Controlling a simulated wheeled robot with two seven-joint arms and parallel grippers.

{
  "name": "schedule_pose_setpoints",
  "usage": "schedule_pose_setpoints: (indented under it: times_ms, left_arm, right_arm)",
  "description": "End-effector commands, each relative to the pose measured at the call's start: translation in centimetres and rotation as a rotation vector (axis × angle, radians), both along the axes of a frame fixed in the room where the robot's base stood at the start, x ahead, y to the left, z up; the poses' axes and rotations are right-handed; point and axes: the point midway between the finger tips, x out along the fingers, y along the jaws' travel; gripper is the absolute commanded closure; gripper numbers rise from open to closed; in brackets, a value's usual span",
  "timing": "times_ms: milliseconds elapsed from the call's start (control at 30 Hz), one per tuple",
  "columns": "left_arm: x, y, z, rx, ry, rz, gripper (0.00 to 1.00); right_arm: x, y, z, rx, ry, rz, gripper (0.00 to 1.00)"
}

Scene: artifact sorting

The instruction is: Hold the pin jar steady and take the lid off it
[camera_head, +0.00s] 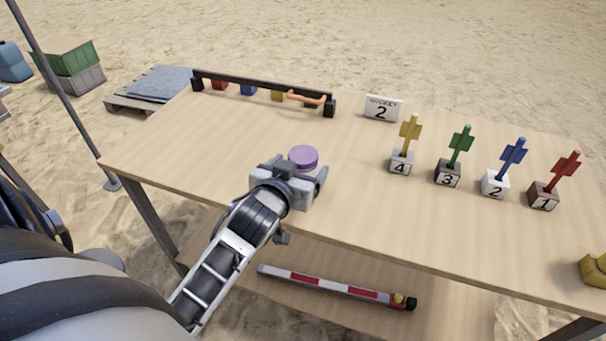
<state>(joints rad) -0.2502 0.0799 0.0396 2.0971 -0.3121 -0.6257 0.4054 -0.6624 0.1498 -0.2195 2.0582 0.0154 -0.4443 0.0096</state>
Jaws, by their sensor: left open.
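A round purple lid (303,155) shows on the table, near its middle left. The pin jar's body under it is mostly hidden behind my left gripper, so I cannot tell how the lid sits on it. My left gripper (303,172) is open, on the near side of the lid, with its fingers reaching toward the two sides of it. I cannot tell whether the fingers touch the jar. My right gripper is not in view.
A dark rail (262,86) with small coloured blocks and an orange handle stands along the back left edge. A "2" sign (382,108) and several numbered blocks with coloured flags (449,172) stand to the right. A striped bar (330,287) lies on the lower shelf.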

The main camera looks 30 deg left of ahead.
Motion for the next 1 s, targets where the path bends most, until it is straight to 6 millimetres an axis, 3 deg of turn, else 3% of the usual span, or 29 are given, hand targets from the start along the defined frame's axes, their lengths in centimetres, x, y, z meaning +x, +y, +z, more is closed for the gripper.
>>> schedule_pose_setpoints:
  times_ms: [133, 300, 567, 767, 1000]
  left_arm:
    - [2.5, 0.6, 0.5, 0.002, -0.004, 0.000, 0.20]
    - [4.1, 1.0, -0.3, 0.000, -0.002, 0.000, 0.20]
    - [4.3, 1.0, -0.4, 0.000, -0.001, 0.000, 0.20]
    - [4.3, 1.0, -0.4, 0.000, -0.001, 0.000, 0.71]
    - [4.3, 1.0, -0.4, -0.001, -0.002, -0.001, 0.72]
  right_arm:
    - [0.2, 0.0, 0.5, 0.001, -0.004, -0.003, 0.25]
    - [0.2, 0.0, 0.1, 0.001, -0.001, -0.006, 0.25]
    - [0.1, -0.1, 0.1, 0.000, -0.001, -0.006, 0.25]
    - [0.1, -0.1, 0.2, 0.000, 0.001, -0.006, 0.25]
    - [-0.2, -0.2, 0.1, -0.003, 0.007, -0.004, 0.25]
